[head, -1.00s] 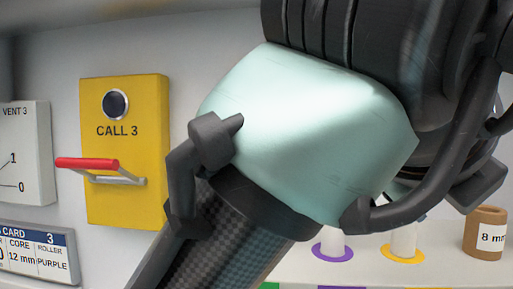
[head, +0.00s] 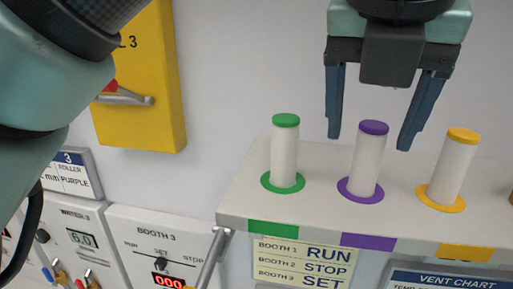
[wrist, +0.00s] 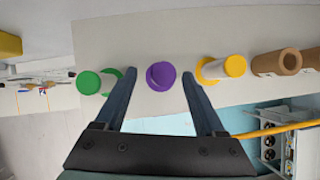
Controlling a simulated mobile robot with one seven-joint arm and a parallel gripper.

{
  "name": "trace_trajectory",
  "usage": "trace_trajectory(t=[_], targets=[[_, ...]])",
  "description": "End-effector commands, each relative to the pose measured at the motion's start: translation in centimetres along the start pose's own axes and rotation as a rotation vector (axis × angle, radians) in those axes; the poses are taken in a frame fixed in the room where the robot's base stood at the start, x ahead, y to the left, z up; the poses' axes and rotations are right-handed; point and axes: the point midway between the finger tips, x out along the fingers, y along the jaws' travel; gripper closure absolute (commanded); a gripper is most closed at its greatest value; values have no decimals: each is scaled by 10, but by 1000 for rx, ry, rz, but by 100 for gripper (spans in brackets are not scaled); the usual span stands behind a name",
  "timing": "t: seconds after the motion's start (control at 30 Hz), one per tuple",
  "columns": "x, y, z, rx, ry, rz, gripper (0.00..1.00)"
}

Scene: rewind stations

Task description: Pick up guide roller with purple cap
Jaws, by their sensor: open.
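The guide roller with the purple cap (head: 366,160) stands upright on a purple ring on the white shelf, between the green and yellow rollers. In the wrist view its purple cap (wrist: 161,76) lies between the fingertips, a little beyond them. My gripper (head: 368,140) is open and empty, pointing down above the shelf. In the head view its fingers are on either side of the purple cap, apart from it. It also shows in the wrist view (wrist: 158,72).
The green-capped roller (head: 285,152) stands to the left and the yellow-capped roller (head: 451,170) to the right, each close to a finger. Brown cores (wrist: 277,62) stand further right. A yellow CALL 3 box (head: 145,85) with a lever is on the wall at left.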

Motion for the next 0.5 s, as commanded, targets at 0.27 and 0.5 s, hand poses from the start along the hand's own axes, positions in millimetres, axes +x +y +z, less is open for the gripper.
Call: trace_trajectory(t=[0.27, 0.5], targets=[[17, -1, -1, -1, -1, 1, 28], [45, -4, -4, -1, -2, 2, 28]])
